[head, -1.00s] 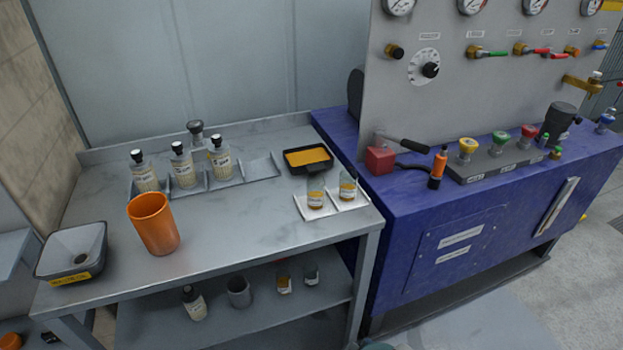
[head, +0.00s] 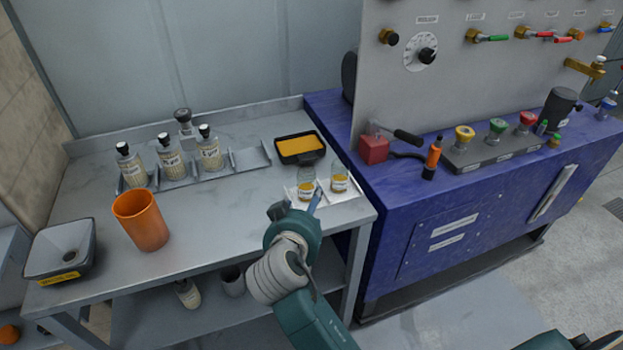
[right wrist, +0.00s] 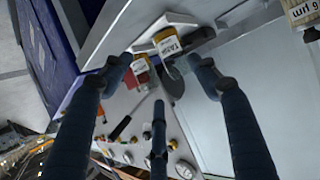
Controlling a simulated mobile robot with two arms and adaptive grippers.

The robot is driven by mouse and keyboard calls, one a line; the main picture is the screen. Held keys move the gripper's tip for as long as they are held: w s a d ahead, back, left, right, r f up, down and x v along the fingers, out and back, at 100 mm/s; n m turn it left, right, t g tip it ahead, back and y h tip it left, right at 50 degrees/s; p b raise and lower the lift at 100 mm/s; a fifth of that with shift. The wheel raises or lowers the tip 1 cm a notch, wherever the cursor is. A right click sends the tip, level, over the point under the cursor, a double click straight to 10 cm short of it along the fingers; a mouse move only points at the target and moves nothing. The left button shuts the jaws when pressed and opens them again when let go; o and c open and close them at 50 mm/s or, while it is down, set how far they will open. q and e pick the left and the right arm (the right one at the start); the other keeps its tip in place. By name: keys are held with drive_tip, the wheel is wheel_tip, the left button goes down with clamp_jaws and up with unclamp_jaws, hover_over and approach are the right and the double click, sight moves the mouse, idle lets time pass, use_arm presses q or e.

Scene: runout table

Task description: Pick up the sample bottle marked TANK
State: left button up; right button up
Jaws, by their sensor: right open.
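Two small sample bottles with amber contents stand upright on a white tray (head: 356,190) at the table's right end. In the right wrist view, the nearer bottle's label (right wrist: 168,44) appears to read TANK; it seems to be the left one of the pair (head: 306,188) in the head view. The other bottle (head: 340,179) stands to its right and also shows in the wrist view (right wrist: 140,65). My right gripper (head: 297,207) is open and empty just in front of the left bottle. Its spread fingers (right wrist: 160,75) point at the TANK bottle, apart from it.
Behind the tray sits a black tray of orange material (head: 299,146). Several larger bottles (head: 172,160) stand in a rack on the left, near an orange cup (head: 141,220). A blue bench (head: 430,200) with a gauge panel (head: 460,80) adjoins on the right.

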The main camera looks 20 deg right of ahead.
sight(309, 185)
drive_tip(key=shift+t, duration=0.3)
drive_tip(key=w, duration=0.2)
drive_tip(key=w+d, duration=0.1)
drive_tip(key=w, duration=0.1)
drive_tip(key=w+d+p, duration=0.1)
drive_tip(key=shift+w+r, duration=0.1)
drive_tip(key=shift+w, duration=0.3)
drive_tip(key=shift+w+d+f, duration=0.35)
drive_tip(key=shift+w, duration=0.2)
drive_tip(key=p+x, duration=0.1)
drive_tip(key=x, duration=0.3)
drive_tip(key=shift+a+f+p, duration=0.15)
drive_tip(key=shift+f+p, duration=0.1)
drive_tip(key=shift+p, duration=0.15)
drive_tip(key=shift+w+f, duration=0.2)
drive_tip(key=shift+f, duration=0.05)
use_arm(q)
drive_tip(key=shift+s+d+r, duration=0.2)
drive_tip(key=shift+s+r, duration=0.45)
drive_tip(key=shift+r, duration=0.3)
use_arm(e)
drive_tip(key=shift+c, duration=0.5)
drive_tip(key=shift+s, duration=0.1)
drive_tip(key=c, duration=0.8)
